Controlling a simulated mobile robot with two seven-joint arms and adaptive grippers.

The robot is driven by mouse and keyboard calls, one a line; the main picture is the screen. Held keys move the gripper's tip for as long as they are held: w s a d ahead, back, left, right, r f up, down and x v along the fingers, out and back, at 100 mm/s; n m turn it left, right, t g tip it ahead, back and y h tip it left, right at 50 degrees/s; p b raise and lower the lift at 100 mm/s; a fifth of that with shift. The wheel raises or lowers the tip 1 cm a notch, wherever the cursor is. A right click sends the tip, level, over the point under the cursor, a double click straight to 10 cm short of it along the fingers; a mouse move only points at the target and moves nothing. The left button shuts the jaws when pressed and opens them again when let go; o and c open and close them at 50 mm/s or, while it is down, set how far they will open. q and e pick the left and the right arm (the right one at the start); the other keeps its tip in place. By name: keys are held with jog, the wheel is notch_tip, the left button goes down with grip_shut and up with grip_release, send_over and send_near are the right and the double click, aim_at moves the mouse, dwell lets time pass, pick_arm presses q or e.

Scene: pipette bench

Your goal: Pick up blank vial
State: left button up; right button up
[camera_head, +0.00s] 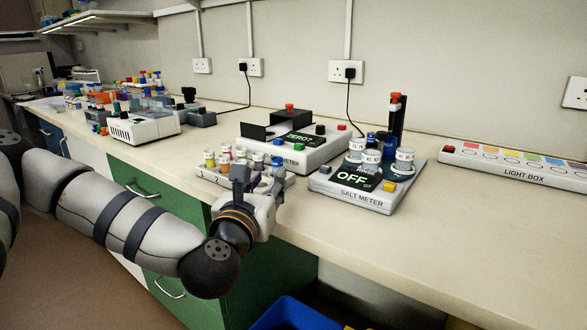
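Several small vials with coloured caps stand in a light rack (207,174) near the bench's front edge, left of the salt meter. They are small, and I cannot tell which one is the blank vial. My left gripper (259,176) is at the front right of the rack, with its dark fingers pointing up and apart, so it looks open. It partly hides the rack and the vials behind it. I cannot see whether a finger touches a vial. My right gripper is not in view.
The salt meter (352,197), reading OFF, stands right of the rack with jars on it. A device reading ZERO? (297,153) is behind. A light box (515,168) lies at right. The front right bench is clear. A blue bin (295,315) is below.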

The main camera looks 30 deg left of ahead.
aim_at(275, 164)
pick_arm(q)
jog(key=w, duration=0.1)
jog(key=w+a, duration=0.2)
jog(key=w, duration=0.1)
jog(key=shift+a+r, duration=0.2)
jog(key=shift+r, duration=0.15)
jog(key=x, duration=0.4)
jog(key=f+x, duration=0.1)
jog(key=x, duration=0.1)
jog(key=shift+w+a+f, duration=0.1)
jog(key=shift+w+a, duration=0.05)
jog(key=shift+w, duration=0.2)
grip_shut()
